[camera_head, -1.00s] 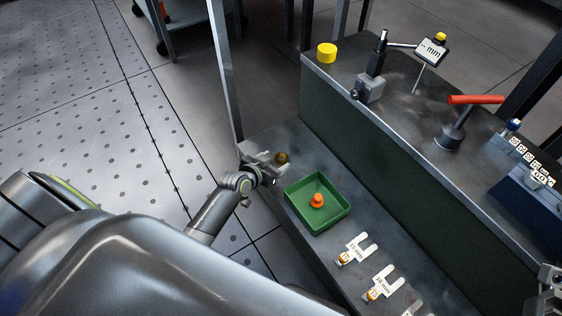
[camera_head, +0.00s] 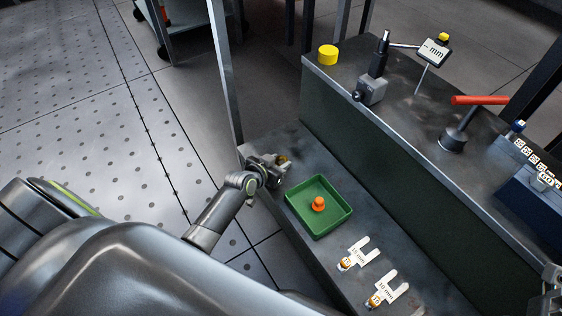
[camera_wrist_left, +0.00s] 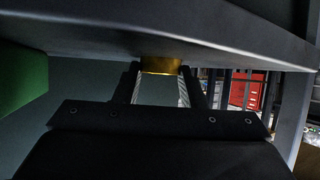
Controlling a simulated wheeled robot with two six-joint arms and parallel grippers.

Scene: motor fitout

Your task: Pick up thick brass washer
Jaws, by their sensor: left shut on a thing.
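The thick brass washer (camera_head: 283,159) is at the far left end of the bench's lower shelf in the head view. It also shows in the left wrist view as a gold band (camera_wrist_left: 160,66) between the fingertips. My left gripper (camera_head: 275,162) is shut on it from the left side. In the wrist view, the fingers (camera_wrist_left: 160,88) stand on either side of the washer. Part of the washer is hidden by the gripper. I cannot tell whether it is clear of the shelf.
A green tray (camera_head: 343,219) holding an orange knobbed piece (camera_head: 318,204) lies close to the left gripper. A raised ledge carries a yellow cylinder (camera_head: 328,55), a dial stand (camera_head: 372,90) and a red-handled tool (camera_head: 455,138).

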